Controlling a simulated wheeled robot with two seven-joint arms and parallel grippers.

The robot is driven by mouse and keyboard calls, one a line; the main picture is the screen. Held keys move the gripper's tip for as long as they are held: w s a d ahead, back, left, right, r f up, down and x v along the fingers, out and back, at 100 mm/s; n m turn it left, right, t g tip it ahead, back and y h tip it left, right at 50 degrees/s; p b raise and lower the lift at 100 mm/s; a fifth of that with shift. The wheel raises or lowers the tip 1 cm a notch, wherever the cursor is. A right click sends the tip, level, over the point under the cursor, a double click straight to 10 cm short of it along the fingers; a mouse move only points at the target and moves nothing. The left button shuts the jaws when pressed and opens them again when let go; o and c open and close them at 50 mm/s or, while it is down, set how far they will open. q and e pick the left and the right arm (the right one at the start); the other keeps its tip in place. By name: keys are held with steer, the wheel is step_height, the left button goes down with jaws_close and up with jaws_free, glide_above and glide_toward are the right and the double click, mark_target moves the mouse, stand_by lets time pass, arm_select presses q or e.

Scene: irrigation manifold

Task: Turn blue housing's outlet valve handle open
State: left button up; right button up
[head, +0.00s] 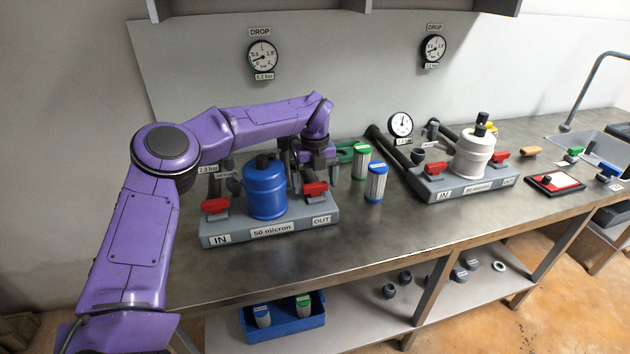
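The blue housing (265,190) stands on a grey base (270,235) labelled IN, 50 micron and OUT. Its outlet valve handle (315,188) is red and sits at the OUT side, right of the housing. A second red handle (214,206) is at the IN side. My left gripper (314,176) reaches over from behind the housing and points down at the outlet handle. Its dark fingers look apart, one on each side of the handle; whether they touch it cannot be told. My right gripper is out of view.
Green and blue-capped cartridges (376,182) stand right of the base. A white housing (474,152) on a similar base is farther right, near a red-and-white board (555,183) and a sink. Gauges hang on the wall. The front worktop is clear.

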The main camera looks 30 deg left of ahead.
mark_target(315, 185)
arm_select(q)
step_height(315, 185, up, 11)
steer(key=shift+f, duration=0.2)
stand_by(0.6)
